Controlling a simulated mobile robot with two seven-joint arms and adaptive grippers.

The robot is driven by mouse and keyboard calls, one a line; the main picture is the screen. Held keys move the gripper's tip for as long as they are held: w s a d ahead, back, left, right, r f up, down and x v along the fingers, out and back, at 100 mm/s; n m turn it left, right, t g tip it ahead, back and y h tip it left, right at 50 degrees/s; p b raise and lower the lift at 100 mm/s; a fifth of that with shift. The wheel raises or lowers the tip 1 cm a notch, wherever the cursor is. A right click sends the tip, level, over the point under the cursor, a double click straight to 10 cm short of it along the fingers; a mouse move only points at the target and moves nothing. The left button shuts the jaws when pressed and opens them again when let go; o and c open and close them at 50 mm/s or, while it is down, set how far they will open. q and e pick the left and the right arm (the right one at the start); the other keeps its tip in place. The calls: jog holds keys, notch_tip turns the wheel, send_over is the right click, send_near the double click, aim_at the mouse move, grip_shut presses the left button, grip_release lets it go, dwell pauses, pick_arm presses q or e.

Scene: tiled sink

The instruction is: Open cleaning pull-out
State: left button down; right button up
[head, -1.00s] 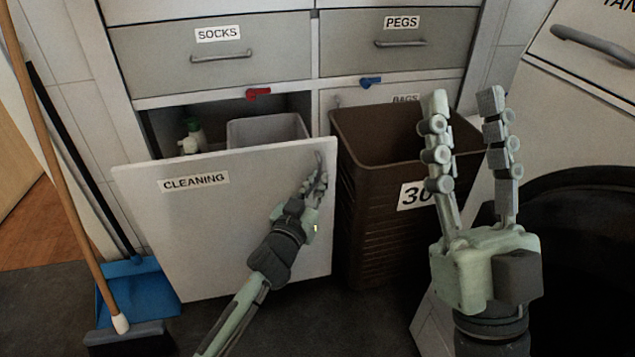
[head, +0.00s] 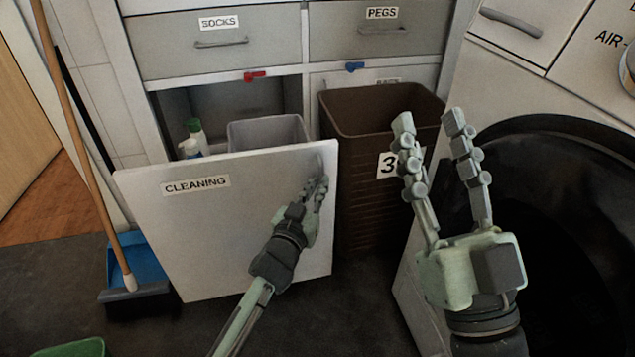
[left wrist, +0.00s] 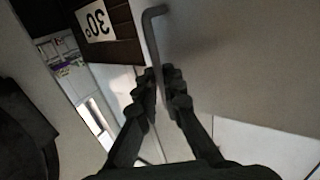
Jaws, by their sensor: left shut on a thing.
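The cleaning pull-out (head: 215,235) has a white front labelled CLEANING and stands out from the cabinet. Behind its front I see a grey bin (head: 268,130) and bottles (head: 194,138). My left gripper (head: 318,190) is at the right side of the front, shut on its handle. In the left wrist view the bent grey handle (left wrist: 152,45) runs down between the fingers of my left gripper (left wrist: 160,85). My right gripper (head: 430,122) is raised at the right, open and empty, its fingers apart.
A brown basket (head: 350,185) stands close right of the pull-out. A broom (head: 90,170) and blue dustpan (head: 140,262) stand at the left. A washer with a dark round opening (head: 575,240) is at the right. A green object (head: 75,349) lies on the floor at bottom left.

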pick_arm(q)
jog(key=shift+s, duration=0.15)
jog(key=c, duration=1.6)
grip_release()
jog(key=shift+c, duration=0.2)
jog(key=v, duration=1.2)
jog(key=shift+s, duration=0.1)
